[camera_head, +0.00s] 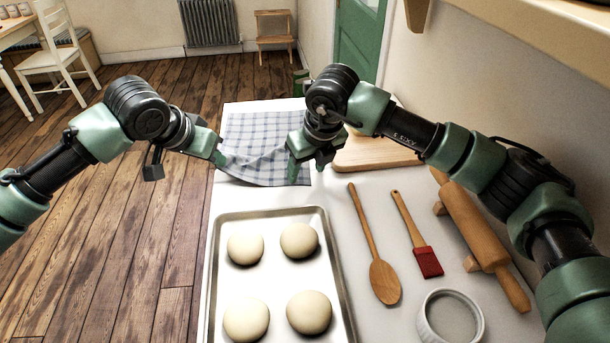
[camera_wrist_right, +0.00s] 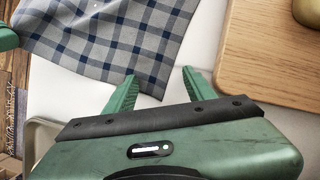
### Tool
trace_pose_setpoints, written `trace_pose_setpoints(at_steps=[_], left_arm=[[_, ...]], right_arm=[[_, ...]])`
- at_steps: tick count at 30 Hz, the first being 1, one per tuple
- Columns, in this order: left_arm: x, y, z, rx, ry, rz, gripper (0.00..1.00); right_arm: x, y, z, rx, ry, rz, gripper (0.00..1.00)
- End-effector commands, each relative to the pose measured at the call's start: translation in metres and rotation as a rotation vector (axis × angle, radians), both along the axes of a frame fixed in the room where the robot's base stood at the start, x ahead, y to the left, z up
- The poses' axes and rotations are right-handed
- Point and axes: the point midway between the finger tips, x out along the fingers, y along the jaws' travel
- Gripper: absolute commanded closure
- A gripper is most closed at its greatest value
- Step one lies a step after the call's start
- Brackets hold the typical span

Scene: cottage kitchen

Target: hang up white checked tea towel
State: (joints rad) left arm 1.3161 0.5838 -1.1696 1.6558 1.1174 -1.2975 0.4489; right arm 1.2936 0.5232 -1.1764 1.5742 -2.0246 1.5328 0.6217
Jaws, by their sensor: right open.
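The white tea towel with blue-grey checks (camera_head: 262,133) lies on the white worktop, its near left part raised in a soft fold. My left gripper (camera_head: 221,157) is at the towel's near left edge, where the fold meets its fingertips. I cannot see whether cloth is between them. My right gripper (camera_head: 306,166) is open above the towel's near right corner. In the right wrist view, the towel (camera_wrist_right: 110,35) reaches with this corner between the two spread fingers of my right gripper (camera_wrist_right: 160,85), and the fingers are not closed on it. No hook or rail for the towel is clearly visible.
A baking tray (camera_head: 336,262) with several dough balls stands in front of the towel. A wooden board (camera_head: 372,155) lies to the right. A wooden spoon (camera_head: 383,280), red brush (camera_head: 427,262), rolling pin (camera_head: 475,230) and white dish (camera_head: 425,325) occupy the right side. A shelf (camera_head: 520,35) juts from the wall.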

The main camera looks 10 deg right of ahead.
Motion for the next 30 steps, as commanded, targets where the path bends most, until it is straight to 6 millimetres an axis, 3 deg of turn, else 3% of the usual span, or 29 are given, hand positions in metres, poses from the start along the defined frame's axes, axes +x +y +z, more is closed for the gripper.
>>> trace_pose_setpoints(at_steps=[3,14,25,30], left_arm=[[0.000,0.000,0.000,0.000,0.000,0.000,1.00],[0.000,0.001,0.000,0.001,0.000,0.001,1.00],[0.001,0.002,0.000,0.003,-0.001,0.004,1.00],[0.001,0.003,0.000,0.004,-0.001,0.005,1.00]], right_arm=[[0.000,0.000,-0.003,-0.001,0.003,0.000,0.49],[0.000,-0.001,-0.005,-0.005,0.006,-0.002,0.99],[0.000,-0.003,-0.005,-0.009,0.007,-0.006,1.00],[0.001,-0.004,0.012,-0.009,0.004,-0.006,1.00]])
